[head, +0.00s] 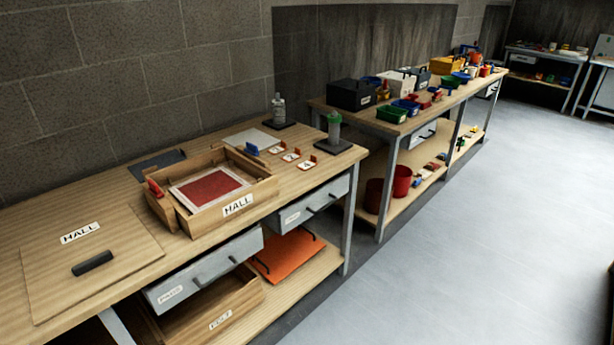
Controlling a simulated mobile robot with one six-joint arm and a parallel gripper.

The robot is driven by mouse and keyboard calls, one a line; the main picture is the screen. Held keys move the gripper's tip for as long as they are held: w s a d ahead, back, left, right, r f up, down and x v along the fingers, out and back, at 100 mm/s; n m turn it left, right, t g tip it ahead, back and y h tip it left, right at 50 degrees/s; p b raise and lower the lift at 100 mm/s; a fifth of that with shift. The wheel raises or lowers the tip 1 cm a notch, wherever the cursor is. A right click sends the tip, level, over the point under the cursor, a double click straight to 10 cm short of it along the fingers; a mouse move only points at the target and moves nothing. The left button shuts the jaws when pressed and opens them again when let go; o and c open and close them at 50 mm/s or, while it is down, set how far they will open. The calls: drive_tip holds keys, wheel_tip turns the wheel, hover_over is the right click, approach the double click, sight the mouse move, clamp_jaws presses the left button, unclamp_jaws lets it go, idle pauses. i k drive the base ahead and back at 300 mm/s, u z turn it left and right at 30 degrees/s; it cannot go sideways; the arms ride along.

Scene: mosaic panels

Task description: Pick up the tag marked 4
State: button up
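Three small white tags with orange-brown upright tabs lie in a row on the near wooden workbench (110,192), right of a wooden tray. The front-right tag (306,165) seems to bear a 4, though the digit is very small. The middle tag (291,157) and the back-left tag (277,150) carry marks too small to read surely. The tags lie apart from each other, with nothing on top of them. My gripper is not in view.
The wooden tray marked HALL (238,205) holds a red panel (208,187). A green-topped cylinder on a dark base (333,134) stands right of the tags. A grey drawer (313,205) sits below. The grey floor (450,240) in front is clear.

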sight(306, 165)
drive_tip(key=z, duration=0.2)
drive_tip(key=k, duration=0.4)
drive_tip(key=u, duration=1)
drive_tip(key=i, duration=1.3)
